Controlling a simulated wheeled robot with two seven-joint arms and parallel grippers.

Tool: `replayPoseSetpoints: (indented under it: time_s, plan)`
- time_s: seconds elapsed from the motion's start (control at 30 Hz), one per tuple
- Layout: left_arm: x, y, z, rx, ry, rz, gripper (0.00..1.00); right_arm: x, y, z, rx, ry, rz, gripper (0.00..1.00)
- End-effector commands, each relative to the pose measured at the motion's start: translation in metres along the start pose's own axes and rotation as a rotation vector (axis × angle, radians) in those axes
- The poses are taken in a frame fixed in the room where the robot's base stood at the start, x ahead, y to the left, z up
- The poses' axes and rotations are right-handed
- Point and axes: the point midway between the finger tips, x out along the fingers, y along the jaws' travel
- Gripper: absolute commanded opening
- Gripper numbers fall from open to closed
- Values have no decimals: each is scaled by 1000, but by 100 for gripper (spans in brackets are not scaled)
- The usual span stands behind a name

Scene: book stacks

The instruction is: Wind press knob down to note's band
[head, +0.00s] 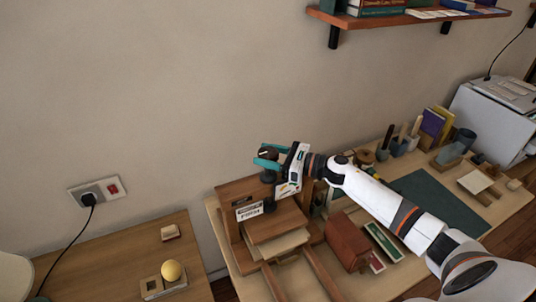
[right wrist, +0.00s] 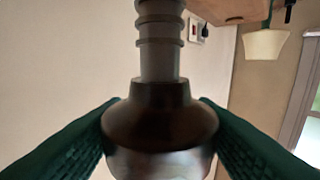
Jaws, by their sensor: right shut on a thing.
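The wooden book press (head: 268,250) stands on the workbench against the wall, with papers or boards under its top plate. Its dark knob (head: 268,153) sits on top of a screw. In the right wrist view the dark rounded knob (right wrist: 160,130) fills the lower middle, below a grey ridged screw (right wrist: 160,40). My right gripper (head: 268,158) has its teal fingers on either side of the knob, shut on it. A small white label (head: 249,212) with dark print is on the press front; its text is too small to read. My left gripper is not in view.
A side table (head: 115,262) at left holds a yellow ball (head: 172,270) on a block. Right of the press are a brown block (head: 347,240), a green cutting mat (head: 440,205) and brushes in pots. A shelf (head: 420,17) hangs above; a white printer (head: 495,115) stands far right.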

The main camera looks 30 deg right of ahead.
Motion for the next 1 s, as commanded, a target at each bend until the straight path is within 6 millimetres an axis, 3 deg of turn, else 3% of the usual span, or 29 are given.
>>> replayPoseSetpoints:
  time_s: [1.0]
  plan:
    - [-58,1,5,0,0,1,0,1,1,-6,2,8,835,29]
